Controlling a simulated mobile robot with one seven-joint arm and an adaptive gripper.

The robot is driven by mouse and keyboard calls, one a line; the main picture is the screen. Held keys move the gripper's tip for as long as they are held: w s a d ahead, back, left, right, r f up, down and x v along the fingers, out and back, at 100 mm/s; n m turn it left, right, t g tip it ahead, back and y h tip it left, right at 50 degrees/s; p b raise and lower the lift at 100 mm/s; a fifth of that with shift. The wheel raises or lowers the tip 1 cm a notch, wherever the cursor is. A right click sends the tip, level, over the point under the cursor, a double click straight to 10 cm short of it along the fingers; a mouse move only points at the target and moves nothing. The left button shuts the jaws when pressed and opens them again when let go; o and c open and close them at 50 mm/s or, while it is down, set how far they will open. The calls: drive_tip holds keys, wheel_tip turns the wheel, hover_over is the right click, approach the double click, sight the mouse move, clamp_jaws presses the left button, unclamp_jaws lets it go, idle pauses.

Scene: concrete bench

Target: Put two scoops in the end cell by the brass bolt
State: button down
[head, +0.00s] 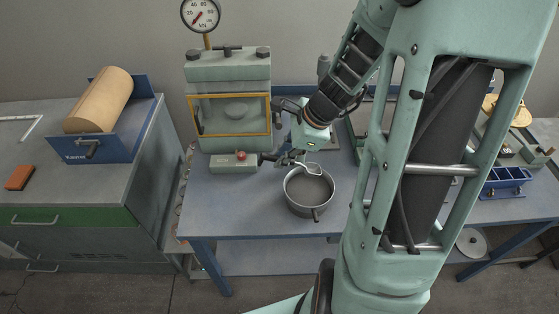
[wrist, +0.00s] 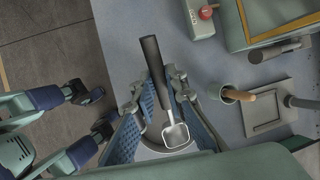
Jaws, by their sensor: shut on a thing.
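My gripper (wrist: 168,97) is shut on a metal scoop (wrist: 174,134) with a black handle (wrist: 152,62). In the head view my gripper (head: 290,160) holds the scoop (head: 313,169) at the far rim of a round grey pan (head: 308,209), with the scoop's head over the pan's opening. I cannot tell whether the scoop carries anything or touches what is in the pan. A blue mould with cells (head: 505,190) stands on the bench at the right, beyond my arm.
A press (head: 229,66) with a yellow-framed guard and a gauge stands behind the pan. A box with a red button (head: 233,163) is left of the gripper. A cup with a wooden handle (wrist: 237,95) and a square plate (wrist: 270,122) are close by. My arm hides bench right of the pan.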

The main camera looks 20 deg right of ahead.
sight(293, 162)
drive_tip(key=f+y+b, duration=0.1)
drive_tip(key=b, duration=0.1)
drive_tip(key=d+y+b, duration=0.1)
drive_tip(key=b, duration=0.1)
drive_tip(key=d+f+t+y+b, duration=0.1)
drive_tip(key=shift+s+d+f+m+b, duration=0.2)
drive_tip(key=shift+s+f+m+b, duration=0.1)
drive_tip(key=shift+b, duration=0.1)
drive_tip(key=shift+y, duration=0.7)
drive_tip(key=shift+d+f+b, duration=0.2)
drive_tip(key=shift+f+b, duration=1.1)
drive_tip(key=shift+f, duration=0.1)
drive_tip(key=shift+d+f+b, duration=0.2)
drive_tip(key=shift+f+b, duration=1.05)
drive_tip(key=shift+f, duration=0.15)
drive_tip(key=shift+r, duration=0.2)
